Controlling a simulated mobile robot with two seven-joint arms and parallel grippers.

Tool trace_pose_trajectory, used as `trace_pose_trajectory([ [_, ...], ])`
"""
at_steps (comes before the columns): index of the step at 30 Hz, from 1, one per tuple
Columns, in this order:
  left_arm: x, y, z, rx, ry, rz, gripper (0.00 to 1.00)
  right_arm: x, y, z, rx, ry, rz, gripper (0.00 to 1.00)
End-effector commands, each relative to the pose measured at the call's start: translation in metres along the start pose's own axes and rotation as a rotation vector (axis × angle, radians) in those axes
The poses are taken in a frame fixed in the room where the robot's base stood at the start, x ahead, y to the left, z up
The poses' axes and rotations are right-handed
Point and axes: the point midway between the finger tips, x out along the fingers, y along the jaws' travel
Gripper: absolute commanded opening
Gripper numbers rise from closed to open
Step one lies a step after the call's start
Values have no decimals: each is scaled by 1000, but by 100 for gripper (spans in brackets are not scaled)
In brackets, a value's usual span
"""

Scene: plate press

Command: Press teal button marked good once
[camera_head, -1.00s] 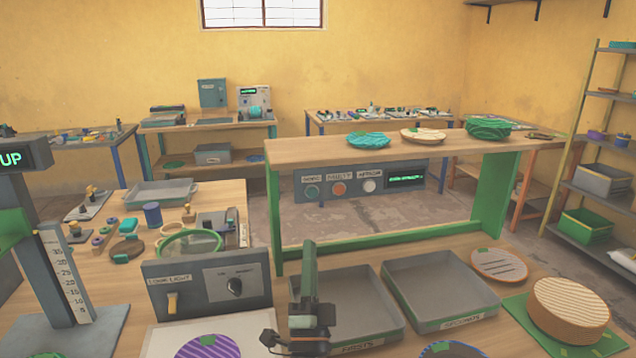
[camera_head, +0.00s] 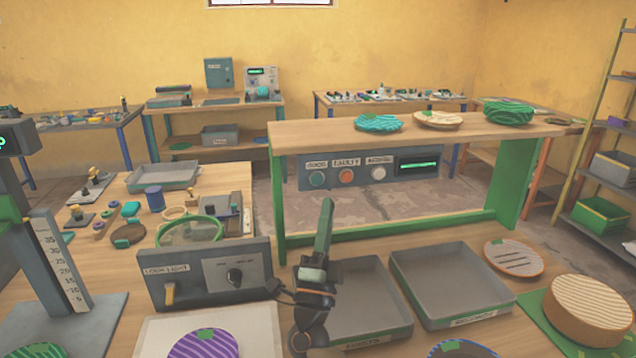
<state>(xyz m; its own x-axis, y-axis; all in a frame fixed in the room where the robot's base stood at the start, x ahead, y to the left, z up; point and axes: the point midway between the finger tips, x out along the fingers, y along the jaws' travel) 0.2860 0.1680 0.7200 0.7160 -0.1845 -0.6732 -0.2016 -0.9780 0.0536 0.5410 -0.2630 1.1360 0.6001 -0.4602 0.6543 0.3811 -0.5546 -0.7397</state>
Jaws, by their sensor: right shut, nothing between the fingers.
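The teal button (camera_head: 317,179) sits at the left of a grey panel (camera_head: 395,184) under the raised wooden shelf, below a label that seems to read GOOD. An orange button (camera_head: 346,176) under a FAULTY label and a white button (camera_head: 378,174) stand to its right. A small display (camera_head: 419,164) with green text is at the panel's right end. My right gripper (camera_head: 326,204) is shut and empty, its tip pointing up. In the picture it is just below the teal button, apart from it. My left gripper is not in view.
Grey trays (camera_head: 448,287) lie right of my gripper. A lamp switch box (camera_head: 207,276) stands left of it. The green-legged shelf (camera_head: 420,137) carries plates, with a green crossbar (camera_head: 385,232) low in front. Striped discs (camera_head: 592,310) are at the right.

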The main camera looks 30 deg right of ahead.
Motion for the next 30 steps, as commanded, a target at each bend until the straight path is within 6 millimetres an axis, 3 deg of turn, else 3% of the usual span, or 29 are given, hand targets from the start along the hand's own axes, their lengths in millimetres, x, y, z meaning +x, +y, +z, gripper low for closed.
trace_pose_trajectory([
  [16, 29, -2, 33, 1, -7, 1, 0, 47, 37, 35, 0, 2, -1, 0],
  [30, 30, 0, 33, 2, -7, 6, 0, 54, 39, 39, 0, 0, 1, 0],
])
